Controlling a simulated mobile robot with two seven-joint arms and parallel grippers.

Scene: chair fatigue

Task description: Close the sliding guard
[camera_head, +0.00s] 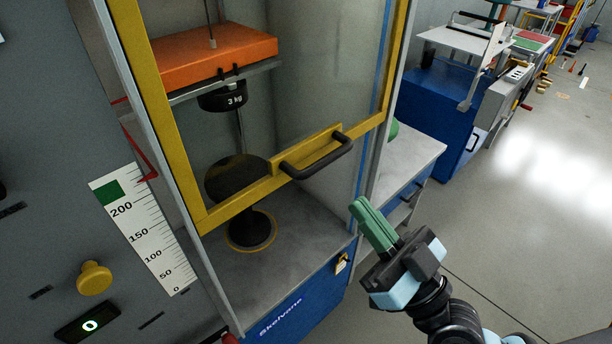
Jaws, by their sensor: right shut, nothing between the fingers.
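The sliding guard (232,199) is a yellow-framed clear panel on the front of the test machine. Its lower edge hangs above the machine's grey table, leaving a gap below it. A black bar handle (318,160) is fixed to the lower yellow rail. My right gripper (359,207) has green fingers and is shut and empty. It is apart from the handle, below and to the right of it in the picture. My left gripper is not in view.
Behind the guard are an orange block (215,58), a black 3 kg weight (224,97) and a stool-like chair (236,180). A scale (143,226) and yellow knob (94,278) are at left. Open floor lies at right.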

